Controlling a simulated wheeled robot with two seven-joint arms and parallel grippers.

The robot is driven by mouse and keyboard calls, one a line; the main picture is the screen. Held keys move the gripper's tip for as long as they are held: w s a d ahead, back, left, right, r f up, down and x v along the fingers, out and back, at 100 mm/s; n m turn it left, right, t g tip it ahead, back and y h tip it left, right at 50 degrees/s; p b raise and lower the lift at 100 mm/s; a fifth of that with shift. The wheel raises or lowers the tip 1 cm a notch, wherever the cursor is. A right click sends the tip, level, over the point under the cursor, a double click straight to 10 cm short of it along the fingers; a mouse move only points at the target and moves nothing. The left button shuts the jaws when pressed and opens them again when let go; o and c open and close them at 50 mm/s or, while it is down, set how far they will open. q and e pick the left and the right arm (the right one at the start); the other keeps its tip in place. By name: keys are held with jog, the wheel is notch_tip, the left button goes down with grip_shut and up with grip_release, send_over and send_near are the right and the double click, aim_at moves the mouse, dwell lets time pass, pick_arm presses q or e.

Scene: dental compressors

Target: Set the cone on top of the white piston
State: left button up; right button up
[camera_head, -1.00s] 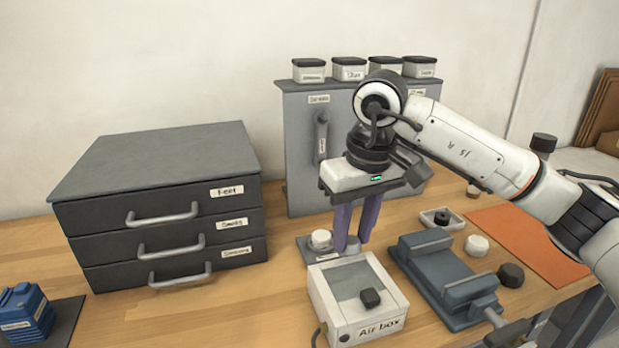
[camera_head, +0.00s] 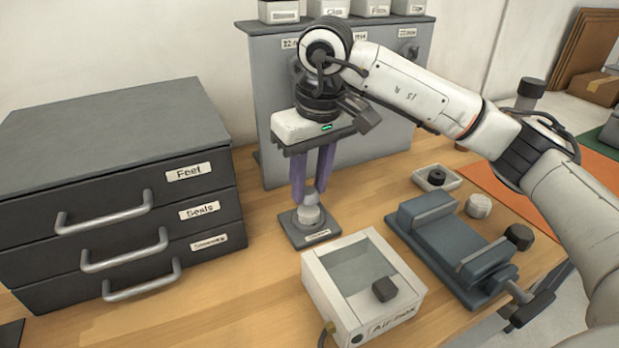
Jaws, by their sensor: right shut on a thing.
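My right gripper (camera_head: 309,194) points down with its purple fingers shut on a small grey cone (camera_head: 311,196). The cone is upright and mostly framed by the two fingertips. It is directly above the white piston (camera_head: 309,215), which stands on a small grey labelled plate (camera_head: 319,238). The cone's lower edge seems to meet the piston's top; I cannot tell whether it rests there or hovers just above. My left gripper is not in view.
The air box (camera_head: 396,310) stands in front of the plate, with a blue-grey vise (camera_head: 440,235) to its right. A dark drawer cabinet (camera_head: 110,190) is at left, a grey panel (camera_head: 265,100) behind. Small round parts (camera_head: 478,205) lie at right.

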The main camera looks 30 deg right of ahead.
jog(key=shift+f+b, duration=0.3)
jog(key=shift+f, duration=0.4)
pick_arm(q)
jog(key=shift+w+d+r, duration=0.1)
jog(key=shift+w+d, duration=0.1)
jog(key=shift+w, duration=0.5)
pick_arm(e)
jog(key=shift+f, duration=0.15)
pick_arm(q)
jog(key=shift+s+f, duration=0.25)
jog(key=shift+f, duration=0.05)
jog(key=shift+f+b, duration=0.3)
jog(key=shift+b, duration=0.1)
pick_arm(e)
jog(key=shift+f, duration=0.45)
dwell(0.5)
jog(key=o, duration=1.6)
